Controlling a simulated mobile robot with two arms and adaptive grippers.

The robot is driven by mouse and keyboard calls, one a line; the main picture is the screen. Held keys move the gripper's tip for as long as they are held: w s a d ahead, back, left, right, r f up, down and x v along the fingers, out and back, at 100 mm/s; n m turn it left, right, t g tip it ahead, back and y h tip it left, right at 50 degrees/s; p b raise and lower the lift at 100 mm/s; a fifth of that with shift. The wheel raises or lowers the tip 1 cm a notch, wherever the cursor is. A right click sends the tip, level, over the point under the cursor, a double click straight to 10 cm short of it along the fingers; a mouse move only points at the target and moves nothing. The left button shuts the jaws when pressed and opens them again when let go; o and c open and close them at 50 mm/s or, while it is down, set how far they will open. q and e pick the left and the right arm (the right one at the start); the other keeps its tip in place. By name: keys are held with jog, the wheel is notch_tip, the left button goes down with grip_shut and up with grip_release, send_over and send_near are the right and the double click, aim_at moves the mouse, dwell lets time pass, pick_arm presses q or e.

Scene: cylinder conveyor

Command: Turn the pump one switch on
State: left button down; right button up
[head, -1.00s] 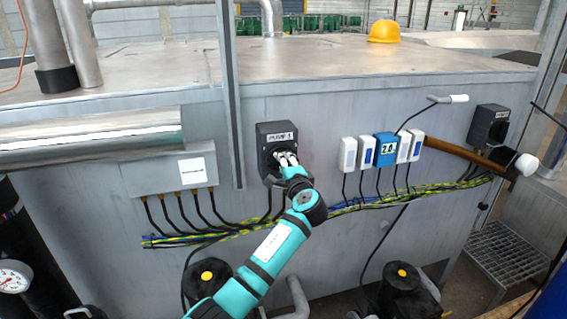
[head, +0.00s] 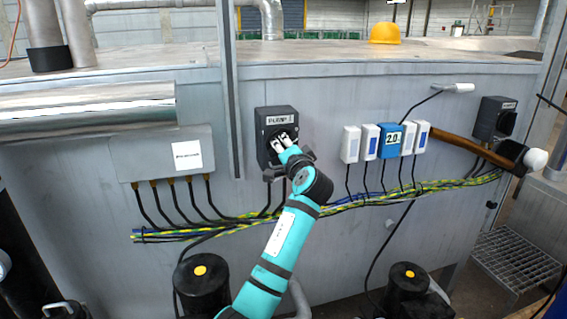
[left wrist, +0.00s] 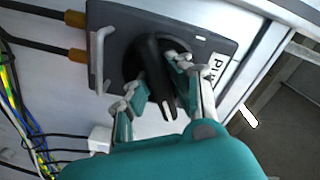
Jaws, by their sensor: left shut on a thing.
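The pump one switch (head: 264,126) is a dark grey box with a white label on the front of the grey metal cabinet, left of the middle in the head view. Its black rotary knob (left wrist: 156,62) shows large in the left wrist view, with a metal bracket beside it on the box. My left gripper (head: 283,143) is at the switch, its fingers on either side of the knob and shut on it. In the left wrist view the gripper (left wrist: 154,84) hides part of the knob. My right gripper is not in view.
A second dark switch box (head: 492,118) is on the cabinet at right. White modules and a blue display (head: 390,141) sit between. Cables (head: 350,201) run below. A yellow helmet (head: 386,32) rests on top.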

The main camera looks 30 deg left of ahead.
pick_arm(q)
jog(key=n+b, duration=0.2)
jog(key=b, duration=0.1)
jog(key=n+b, duration=0.6)
jog(key=shift+f, duration=0.35)
jog(key=shift+r+n+b, duration=0.2)
jog(key=shift+n+b, duration=1.3)
jog(key=shift+n, duration=0.3)
jog(key=c, duration=1.3)
grip_release()
jog(key=shift+r, duration=0.1)
jog(key=shift+o, duration=0.2)
jog(key=shift+d, duration=0.1)
jog(key=v, duration=1.2)
